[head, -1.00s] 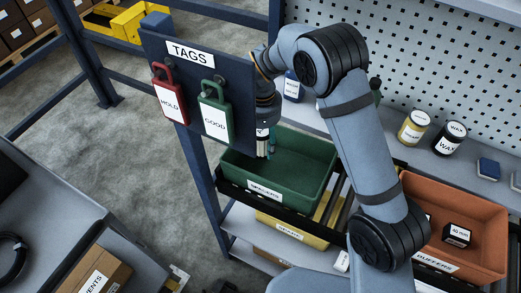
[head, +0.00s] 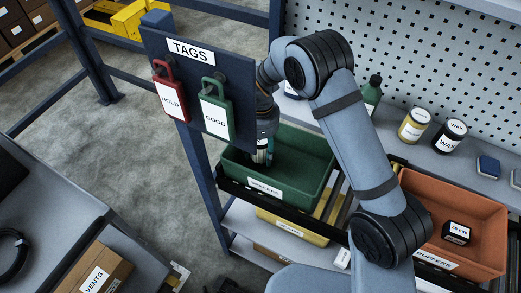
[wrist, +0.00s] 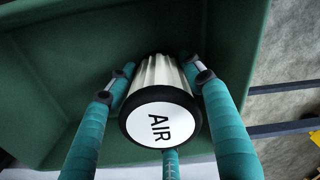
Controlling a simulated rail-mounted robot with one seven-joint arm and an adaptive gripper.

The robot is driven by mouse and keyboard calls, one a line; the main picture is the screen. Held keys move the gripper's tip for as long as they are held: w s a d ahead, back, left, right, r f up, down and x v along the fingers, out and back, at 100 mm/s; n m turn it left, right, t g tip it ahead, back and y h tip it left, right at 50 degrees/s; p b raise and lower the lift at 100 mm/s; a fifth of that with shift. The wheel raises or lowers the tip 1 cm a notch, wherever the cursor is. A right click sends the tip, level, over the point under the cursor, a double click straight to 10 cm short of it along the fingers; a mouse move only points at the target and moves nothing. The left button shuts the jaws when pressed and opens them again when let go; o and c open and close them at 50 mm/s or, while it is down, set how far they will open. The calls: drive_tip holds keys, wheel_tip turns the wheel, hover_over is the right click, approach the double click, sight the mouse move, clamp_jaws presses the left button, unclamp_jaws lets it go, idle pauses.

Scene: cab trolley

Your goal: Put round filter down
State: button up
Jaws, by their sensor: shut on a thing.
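The round filter (wrist: 160,115) is a ribbed silver cylinder with a black rim and a white end marked AIR, in the middle of the wrist view. My gripper (head: 264,154) has its teal fingers closed around it, on the left, right and lower sides in the wrist view. In the head view my gripper is over the left part of the green bin (head: 318,172) labelled SPACERS. The green bin's inside also fills much of the wrist view (wrist: 50,60). Whether the filter touches the bin floor, I cannot tell. In the head view the filter is mostly hidden by my gripper.
The TAGS board (head: 205,85) with a red HOLD tag and green GOOD tag stands close left of my gripper. An orange bin (head: 480,215) with a black box is at right. A yellow bin (head: 290,228) is below. Jars (head: 450,136) stand on the shelf behind.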

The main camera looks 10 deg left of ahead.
drive_tip(key=shift+f, duration=0.25)
drive_tip(key=o, duration=1.3)
drive_tip(key=shift+c, duration=0.2)
drive_tip(key=shift+r, duration=0.1)
wheel_tip(320, 180, up, 13)
drive_tip(key=shift+r, duration=0.1)
